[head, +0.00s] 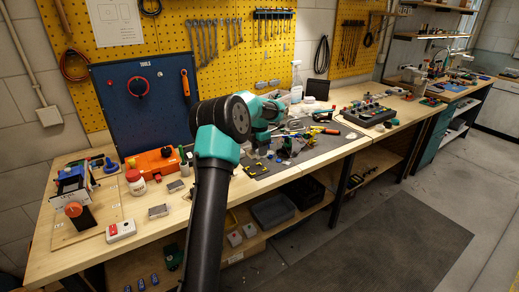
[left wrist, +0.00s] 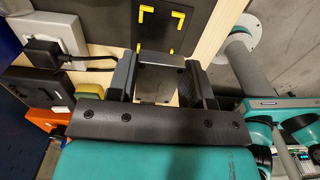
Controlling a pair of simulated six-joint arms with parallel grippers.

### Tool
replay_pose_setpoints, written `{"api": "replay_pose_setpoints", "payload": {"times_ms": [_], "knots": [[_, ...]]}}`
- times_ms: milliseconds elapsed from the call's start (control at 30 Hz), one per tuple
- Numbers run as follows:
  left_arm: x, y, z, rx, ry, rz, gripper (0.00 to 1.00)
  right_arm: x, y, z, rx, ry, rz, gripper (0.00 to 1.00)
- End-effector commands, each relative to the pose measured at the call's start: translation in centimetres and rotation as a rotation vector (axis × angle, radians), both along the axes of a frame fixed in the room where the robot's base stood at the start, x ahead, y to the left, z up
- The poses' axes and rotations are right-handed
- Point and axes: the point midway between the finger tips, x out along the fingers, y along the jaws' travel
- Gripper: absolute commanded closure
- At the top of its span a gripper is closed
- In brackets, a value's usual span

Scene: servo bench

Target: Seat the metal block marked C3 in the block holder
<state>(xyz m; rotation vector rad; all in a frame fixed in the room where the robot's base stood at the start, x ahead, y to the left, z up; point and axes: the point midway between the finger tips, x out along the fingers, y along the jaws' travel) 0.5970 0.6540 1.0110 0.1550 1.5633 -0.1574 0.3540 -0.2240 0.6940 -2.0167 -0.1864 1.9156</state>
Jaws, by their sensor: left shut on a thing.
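My left gripper (left wrist: 160,88) is shut on a grey metal block (left wrist: 160,62), which sits between its two dark fingers in the left wrist view. No C3 mark can be read on it. In the head view my left gripper (head: 284,152) is small, over the middle of the bench, and the block cannot be made out there. A black plate with yellow corner marks (left wrist: 165,22) lies beyond the fingertips; it also shows on the bench in the head view (head: 256,169). I cannot tell for sure that it is the block holder. My right gripper is not in view.
Black adapters with cables (left wrist: 45,52) are left of the gripper. A black tray (head: 368,114) stands farther right.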

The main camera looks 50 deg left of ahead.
Motion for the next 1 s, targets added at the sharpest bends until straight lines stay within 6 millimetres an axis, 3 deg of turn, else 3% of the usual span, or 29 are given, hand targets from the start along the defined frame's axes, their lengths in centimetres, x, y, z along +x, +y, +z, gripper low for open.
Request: {"api": "replay_pose_setpoints", "payload": {"times_ms": [267, 700, 1000], "knots": [[0.0, 0.0, -1.0, -0.001, 0.001, -0.002, 0.8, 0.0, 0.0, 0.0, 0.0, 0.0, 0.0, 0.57], [0.0, 0.0, -4.5, -0.001, 0.0, -0.001, 0.8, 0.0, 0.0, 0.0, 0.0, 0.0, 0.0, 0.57], [0.0, 0.0, -5.0, 0.0, 0.0, -0.002, 0.8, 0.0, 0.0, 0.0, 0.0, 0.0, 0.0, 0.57]]}}
